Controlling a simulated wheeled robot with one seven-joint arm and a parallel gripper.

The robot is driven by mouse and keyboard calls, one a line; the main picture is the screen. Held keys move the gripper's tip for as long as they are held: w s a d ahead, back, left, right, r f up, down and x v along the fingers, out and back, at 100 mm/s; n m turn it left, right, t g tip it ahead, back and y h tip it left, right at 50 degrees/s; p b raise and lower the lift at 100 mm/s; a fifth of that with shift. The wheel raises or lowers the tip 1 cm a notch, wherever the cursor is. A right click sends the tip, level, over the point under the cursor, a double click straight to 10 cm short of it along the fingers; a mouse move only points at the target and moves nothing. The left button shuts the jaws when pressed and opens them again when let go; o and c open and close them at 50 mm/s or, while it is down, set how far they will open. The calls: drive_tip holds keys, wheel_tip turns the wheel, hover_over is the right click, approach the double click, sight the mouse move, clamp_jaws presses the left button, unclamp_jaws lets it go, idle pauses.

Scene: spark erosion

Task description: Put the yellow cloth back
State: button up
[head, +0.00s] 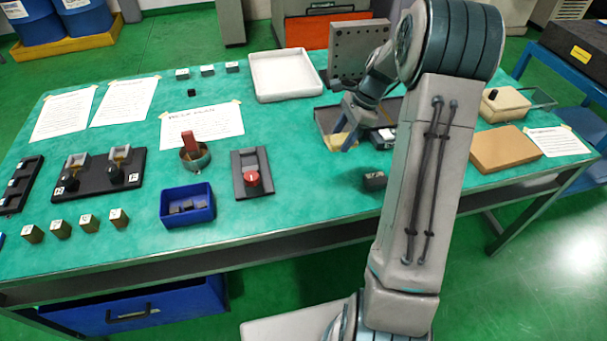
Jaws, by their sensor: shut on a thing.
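The yellow cloth (336,142) shows as a small pale yellow patch at the front left of a dark shallow tray (325,118). My gripper (349,132) points down over the tray and is shut on the cloth. My fingers and arm hide part of the cloth and the right part of the tray. I cannot tell whether the cloth touches the tray or hangs just above it.
A white tray (285,75) and an upright holed plate (358,52) stand behind. A small dark block (374,180) and a red-knobbed fixture (252,175) are nearer the front. A blue bin (187,206) stands left. Bare green tabletop (300,195) lies between them.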

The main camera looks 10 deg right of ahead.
drive_tip(key=s+a+f, duration=0.1)
drive_tip(key=a+f, duration=0.1)
drive_tip(key=a, duration=0.1)
drive_tip(key=s+a+f, duration=0.2)
drive_tip(key=a, duration=0.2)
drive_tip(key=s+a+f+p, duration=0.1)
drive_tip(key=a+f, duration=0.1)
drive_tip(key=a, duration=0.1)
drive_tip(key=shift+s+a+f, duration=0.15)
drive_tip(key=shift+a+f, duration=0.05)
drive_tip(key=shift+f, duration=0.15)
drive_tip(key=shift+f+p, duration=0.35)
drive_tip(key=shift+f, duration=1.6)
drive_tip(key=o, duration=0.9)
drive_tip(key=v, duration=1.1)
drive_tip(key=s+a+r+n+t+h, duration=0.1)
drive_tip(key=s+r+n, duration=0.3)
drive_tip(key=s+n, duration=0.2)
drive_tip(key=s+a+r+n+t+h, duration=0.1)
drive_tip(key=s+a+r+n+h, duration=0.1)
drive_tip(key=s+r+n, duration=0.2)
drive_tip(key=s+a+r+n+t+h, duration=0.1)
drive_tip(key=s+r+n, duration=0.4)
drive_tip(key=s+n, duration=0.3)
drive_tip(key=shift+s+a+r+h, duration=0.1)
drive_tip(key=shift+s+a+h, duration=0.1)
drive_tip(key=shift+s, duration=0.6)
drive_tip(key=shift+s+a+h, duration=0.1)
drive_tip(key=shift+s+a, duration=0.1)
drive_tip(key=shift+s, duration=0.6)
